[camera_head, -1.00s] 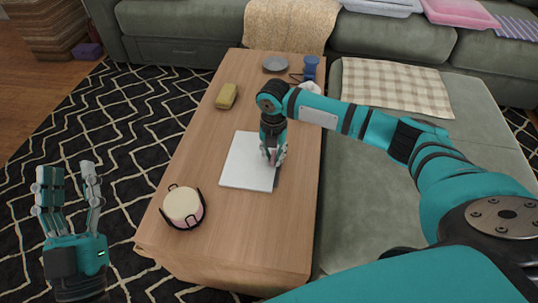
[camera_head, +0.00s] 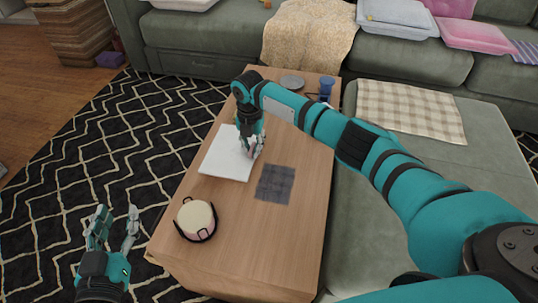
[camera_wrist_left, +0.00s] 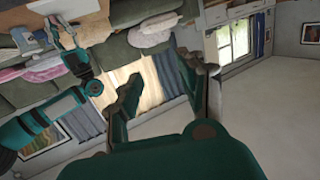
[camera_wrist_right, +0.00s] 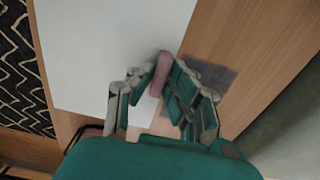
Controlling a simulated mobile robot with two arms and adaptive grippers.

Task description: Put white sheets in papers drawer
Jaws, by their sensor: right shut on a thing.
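The white sheets (camera_head: 226,160) lie at the left side of the wooden table and also show in the right wrist view (camera_wrist_right: 105,60). My right gripper (camera_head: 253,150) is at their right edge. In the right wrist view its fingers (camera_wrist_right: 158,85) are shut on a small pink thing (camera_wrist_right: 161,70) over this edge. I cannot tell whether they also pinch the sheets. My left gripper (camera_head: 118,222) is open and empty over the rug, left of the table. I cannot make out a papers drawer.
A dark grey square (camera_head: 275,183) lies on the table (camera_head: 250,235) beside the sheets. A round cream-and-pink pot (camera_head: 196,218) stands near the front left. A grey plate (camera_head: 292,82) and a blue item (camera_head: 326,88) are at the far end. The green sofa (camera_head: 365,210) borders the right side.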

